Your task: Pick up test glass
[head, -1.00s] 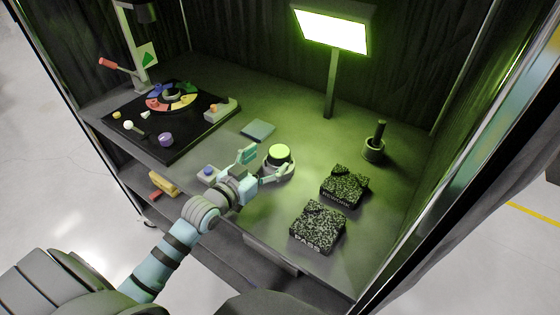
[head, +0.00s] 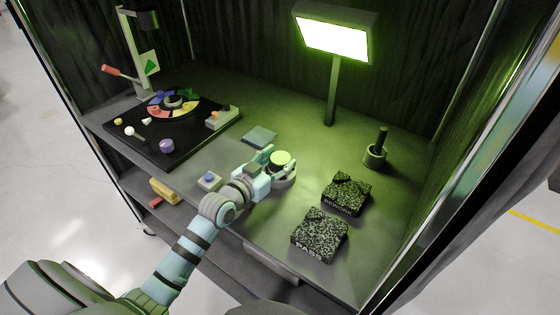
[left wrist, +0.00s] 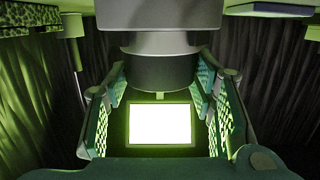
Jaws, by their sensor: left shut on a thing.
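A round piece with a bright green top (head: 280,158), which I take for the test glass, stands on the bench on a wider pale round base (head: 287,179). My left gripper (head: 273,164) is at its left side, low, with its fingers around the upper part. In the left wrist view my left gripper (left wrist: 160,85) has its two green padded fingers on either side of a dark grey cylinder (left wrist: 160,72), shut on it. The fingers hide part of the piece in the head view. I cannot tell whether it is lifted off the base. My right gripper is not in view.
A lit lamp panel (head: 333,38) stands behind on a post. Black speckled trays marked REWORK (head: 346,194) and PASS (head: 319,236) lie to the right, near a dark post (head: 376,156). A blue-buttoned box (head: 208,181), a flat plate (head: 259,136) and a black board (head: 168,148) lie left.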

